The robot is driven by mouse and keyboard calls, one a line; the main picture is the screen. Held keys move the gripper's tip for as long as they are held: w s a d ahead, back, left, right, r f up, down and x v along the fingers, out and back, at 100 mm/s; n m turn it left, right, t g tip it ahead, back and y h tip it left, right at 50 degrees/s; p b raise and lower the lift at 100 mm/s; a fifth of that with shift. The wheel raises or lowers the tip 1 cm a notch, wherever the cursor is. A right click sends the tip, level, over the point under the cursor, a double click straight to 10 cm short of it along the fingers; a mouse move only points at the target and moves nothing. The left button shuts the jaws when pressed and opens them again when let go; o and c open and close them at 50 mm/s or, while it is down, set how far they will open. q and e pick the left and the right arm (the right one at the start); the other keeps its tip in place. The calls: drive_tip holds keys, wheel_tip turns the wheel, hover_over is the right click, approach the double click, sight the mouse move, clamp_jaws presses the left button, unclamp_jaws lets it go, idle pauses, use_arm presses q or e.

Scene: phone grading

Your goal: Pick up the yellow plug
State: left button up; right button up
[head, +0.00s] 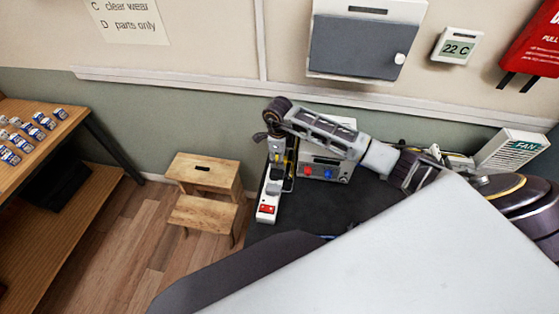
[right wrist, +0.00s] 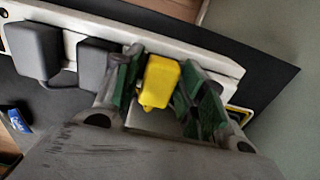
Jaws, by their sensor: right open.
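The yellow plug (right wrist: 160,82) sits in the white power strip (right wrist: 68,20) in the right wrist view. My right gripper (right wrist: 165,78) is open, with its green-padded fingers on either side of the plug. I cannot tell whether either finger touches it. In the head view the right gripper (head: 279,168) points down over the far part of the power strip (head: 267,209). The plug is mostly hidden there behind the gripper. My left gripper is not in view.
Two grey plugs, one at the strip's end (right wrist: 37,50) and one beside the gripper (right wrist: 95,68), sit in the same strip. A grey device (head: 326,168) with red and blue sockets stands right of the gripper. A wooden step stool (head: 204,178) stands on the floor to the left.

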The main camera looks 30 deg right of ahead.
drive_tip(key=c, duration=0.8)
drive_tip(key=shift+r, duration=0.2)
drive_tip(key=shift+c, duration=0.2)
drive_tip(key=shift+w+r, duration=0.1)
drive_tip(key=shift+r, duration=0.5)
wheel_tip(320, 180, up, 8)
drive_tip(key=b, duration=0.1)
drive_tip(key=shift+r+b, duration=0.25)
drive_tip(key=shift+b, duration=0.05)
